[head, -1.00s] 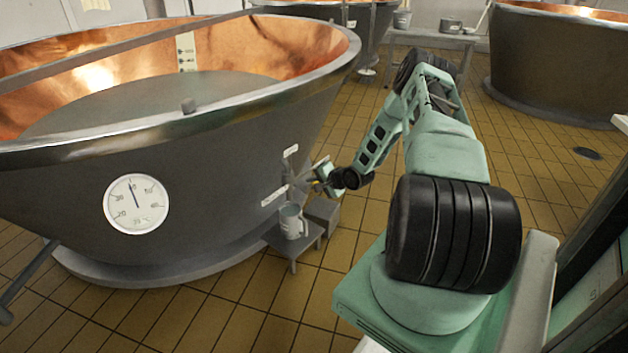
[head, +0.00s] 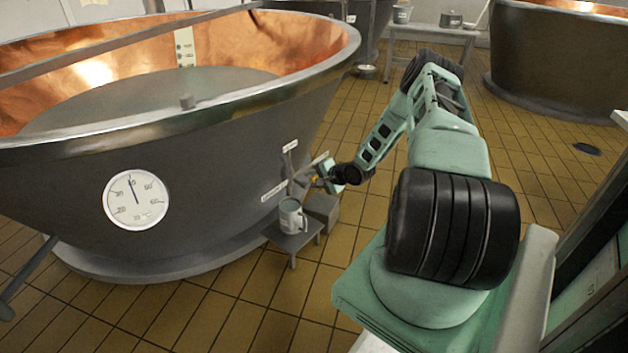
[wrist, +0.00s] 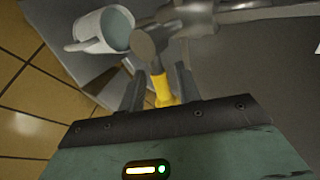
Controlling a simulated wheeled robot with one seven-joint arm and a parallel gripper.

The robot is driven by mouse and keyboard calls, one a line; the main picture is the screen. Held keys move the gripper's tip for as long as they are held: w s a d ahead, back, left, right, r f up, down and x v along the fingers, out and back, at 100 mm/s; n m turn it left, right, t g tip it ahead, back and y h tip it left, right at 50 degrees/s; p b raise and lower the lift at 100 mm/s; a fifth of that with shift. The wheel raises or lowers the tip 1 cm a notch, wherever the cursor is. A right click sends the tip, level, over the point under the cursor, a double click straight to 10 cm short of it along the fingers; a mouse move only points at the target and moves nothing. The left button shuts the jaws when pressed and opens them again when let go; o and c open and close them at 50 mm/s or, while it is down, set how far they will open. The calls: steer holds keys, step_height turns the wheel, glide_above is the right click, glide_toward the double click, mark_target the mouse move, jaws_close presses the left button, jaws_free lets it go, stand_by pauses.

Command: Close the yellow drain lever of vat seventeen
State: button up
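The vat (head: 230,165) at the left is dark outside and copper inside, with a round dial on its wall. Its drain valve with a grey pipe (wrist: 205,18) is low on the right side. The yellow lever (wrist: 162,90) stands between the two fingers of my gripper (wrist: 160,88), with its grey round end beyond them. The fingers are apart, with small gaps to the lever; I see no clear grip. In the head view my gripper (head: 321,178) is at the valve, and the lever is mostly hidden there. The label text is too small to read.
A grey jug (head: 291,216) stands on a low stand (head: 292,240) just below the valve; it also shows in the wrist view (wrist: 92,32). A grey block (head: 322,208) is beside it. Another vat (head: 560,60) and a table (head: 432,34) are behind.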

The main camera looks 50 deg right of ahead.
steer(key=p+v, duration=0.5)
steer(key=v, duration=1.2)
steer(key=shift+s, duration=0.2)
steer(key=shift+r, duration=0.1)
